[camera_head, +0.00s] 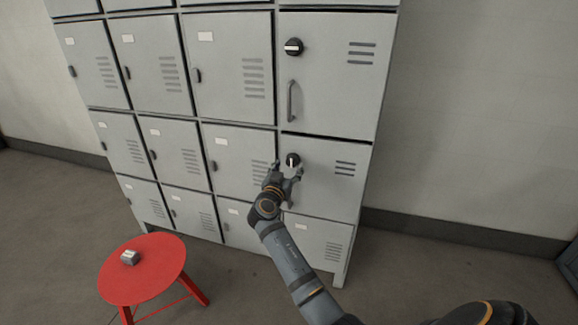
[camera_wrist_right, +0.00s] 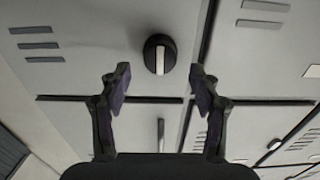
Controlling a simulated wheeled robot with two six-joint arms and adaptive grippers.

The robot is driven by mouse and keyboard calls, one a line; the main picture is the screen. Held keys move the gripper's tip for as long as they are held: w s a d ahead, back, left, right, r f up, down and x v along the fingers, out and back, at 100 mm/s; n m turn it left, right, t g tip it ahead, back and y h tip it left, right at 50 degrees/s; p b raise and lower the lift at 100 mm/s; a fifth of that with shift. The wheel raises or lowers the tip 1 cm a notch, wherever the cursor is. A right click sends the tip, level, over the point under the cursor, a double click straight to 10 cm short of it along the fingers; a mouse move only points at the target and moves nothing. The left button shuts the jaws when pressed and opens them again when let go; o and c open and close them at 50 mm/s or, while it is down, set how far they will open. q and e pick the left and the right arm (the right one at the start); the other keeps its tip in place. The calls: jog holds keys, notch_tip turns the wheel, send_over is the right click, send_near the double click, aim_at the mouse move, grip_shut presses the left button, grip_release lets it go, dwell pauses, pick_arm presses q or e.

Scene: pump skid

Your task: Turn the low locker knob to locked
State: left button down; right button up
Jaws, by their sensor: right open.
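The low locker knob (camera_head: 293,160) is a round black dial with a white pointer bar, on the lower right locker door (camera_head: 325,185). The knob also shows in the right wrist view (camera_wrist_right: 159,54), where its white bar stands vertical. My right gripper (camera_head: 287,170) is open in front of the low door, just below the knob in the head view. In the right wrist view my right gripper (camera_wrist_right: 160,76) has its fingers spread to either side of the knob's line, apart from it and holding nothing. My left gripper is not in view.
The upper right door has another black knob (camera_head: 293,47), its white bar horizontal, and a vertical handle (camera_head: 291,100). Grey lockers with small latches fill the left. A red stool (camera_head: 142,272) with a small grey object (camera_head: 130,258) stands at the front left.

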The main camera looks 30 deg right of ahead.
aim_at(292, 161)
jog(key=shift+x, duration=1.3)
jog(key=c, duration=1.1)
jog(key=shift+c, duration=0.2)
